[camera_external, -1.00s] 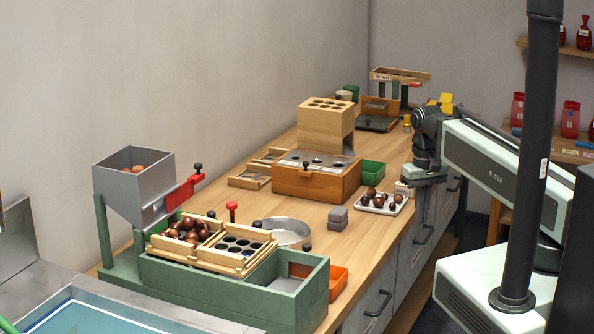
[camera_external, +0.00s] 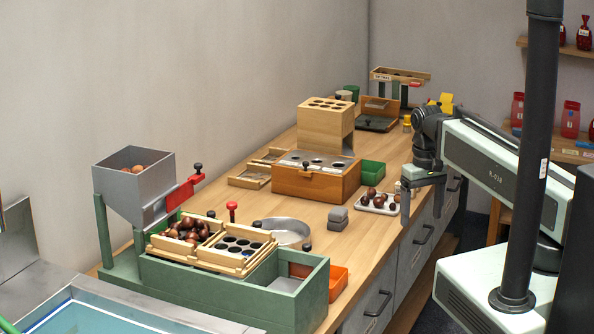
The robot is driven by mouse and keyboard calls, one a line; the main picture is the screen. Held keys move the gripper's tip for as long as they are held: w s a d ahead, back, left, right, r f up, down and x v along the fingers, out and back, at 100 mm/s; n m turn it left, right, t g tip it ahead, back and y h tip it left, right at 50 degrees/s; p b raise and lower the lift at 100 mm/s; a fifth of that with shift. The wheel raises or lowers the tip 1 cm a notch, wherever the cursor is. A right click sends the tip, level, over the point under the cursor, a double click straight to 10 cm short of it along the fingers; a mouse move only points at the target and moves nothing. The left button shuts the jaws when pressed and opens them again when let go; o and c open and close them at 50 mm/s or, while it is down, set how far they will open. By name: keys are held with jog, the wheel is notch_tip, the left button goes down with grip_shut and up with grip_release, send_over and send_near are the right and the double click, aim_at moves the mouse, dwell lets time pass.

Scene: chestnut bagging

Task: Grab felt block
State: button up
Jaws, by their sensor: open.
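A small grey block (camera_external: 338,217), which looks like the felt block, sits on the wooden bench between the round metal pan and the white tray. It looks like two layers, one on the other. My gripper (camera_external: 412,201) is open and empty, with its jaws pointing down near the bench's front edge. It is to the right of the grey block and clearly apart from it. One finger shows clearly in front of the white tray's right end; the other is hard to make out.
A white tray (camera_external: 377,204) with several chestnuts lies between my gripper and the block. A round metal pan (camera_external: 286,231) is left of the block. A green box (camera_external: 290,302) and orange tray (camera_external: 339,279) stand nearer. Bare bench top surrounds the block.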

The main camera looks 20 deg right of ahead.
jog(key=w+n, duration=0.4)
jog(key=w, duration=0.5)
jog(key=n+b, duration=0.3)
jog(key=n, duration=0.1)
send_over(341, 211)
jog(key=f, duration=0.3)
jog(key=shift+w+d+f, duration=0.1)
jog(key=shift+d, duration=0.15)
jog(key=shift+a, duration=0.25)
notch_tip(341, 211, down, 8)
jog(key=b, duration=0.8)
jog(key=shift+d, duration=0.1)
jog(key=shift+r, duration=0.25)
jog(key=shift+c, duration=0.7)
jog(key=c, duration=1.4)
